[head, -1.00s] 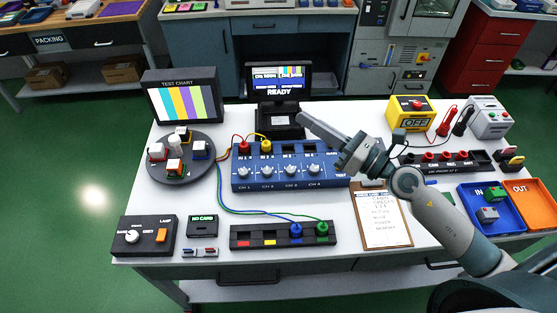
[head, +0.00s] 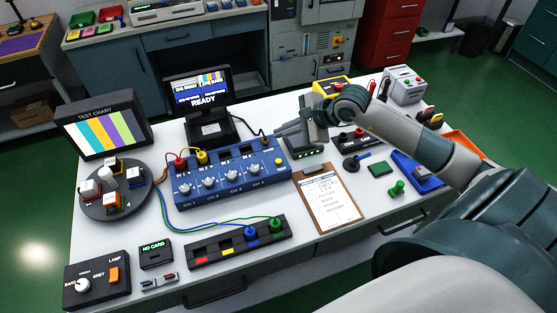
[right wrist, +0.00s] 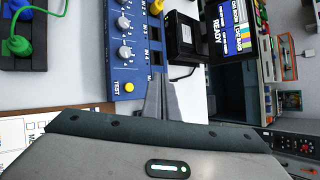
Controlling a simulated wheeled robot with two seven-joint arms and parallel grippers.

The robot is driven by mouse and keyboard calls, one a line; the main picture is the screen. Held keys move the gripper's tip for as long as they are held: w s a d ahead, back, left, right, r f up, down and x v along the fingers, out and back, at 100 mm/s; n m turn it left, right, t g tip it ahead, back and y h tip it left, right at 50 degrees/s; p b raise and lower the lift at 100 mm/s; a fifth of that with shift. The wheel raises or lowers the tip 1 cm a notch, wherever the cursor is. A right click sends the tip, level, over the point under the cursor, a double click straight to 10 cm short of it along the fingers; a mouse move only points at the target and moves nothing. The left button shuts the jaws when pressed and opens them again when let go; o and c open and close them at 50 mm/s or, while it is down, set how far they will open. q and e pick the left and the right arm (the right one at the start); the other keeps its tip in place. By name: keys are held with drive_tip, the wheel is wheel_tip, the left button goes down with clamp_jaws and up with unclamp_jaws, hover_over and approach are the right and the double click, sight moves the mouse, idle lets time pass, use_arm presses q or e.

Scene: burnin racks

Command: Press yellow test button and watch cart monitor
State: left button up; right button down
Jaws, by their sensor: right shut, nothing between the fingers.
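The yellow test button (head: 279,161) is on the right end of the blue channel box (head: 235,195). In the right wrist view the yellow test button (right wrist: 130,87) shows beside the word TEST. My right gripper (head: 279,134) is shut and empty, behind and a little above the box's right end. In the right wrist view its fingers (right wrist: 155,84) are beside the button, apart from it. My left gripper is not in view.
A clipboard (head: 327,203) lies right of the box. A black socket strip (head: 212,252) with blue and green plugs lies in front, its cables running to the left. A loose green plug (head: 397,188) and blue tray (head: 422,180) are at the right. The test chart (head: 105,122) stands at left.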

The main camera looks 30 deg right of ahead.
drive_tip(key=shift+f, duration=0.2)
drive_tip(key=b, duration=0.4)
hover_over(279, 161)
drive_tip(key=f, duration=0.4)
drive_tip(key=s+f, duration=0.1)
drive_tip(key=f, duration=0.2)
drive_tip(key=shift+d, duration=0.35)
drive_tip(key=shift+f+b, duration=0.7)
drive_tip(key=shift+f, duration=0.1)
idle(0.7)
drive_tip(key=shift+f+b, duration=0.35)
drive_tip(key=shift+b, duration=0.3)
drive_tip(key=shift+f+b, duration=0.45)
drive_tip(key=shift+b, duration=0.1)
idle(0.7)
drive_tip(key=shift+r, duration=0.1)
idle(0.3)
drive_tip(key=shift+r+p, duration=0.3)
drive_tip(key=shift+r, duration=0.5)
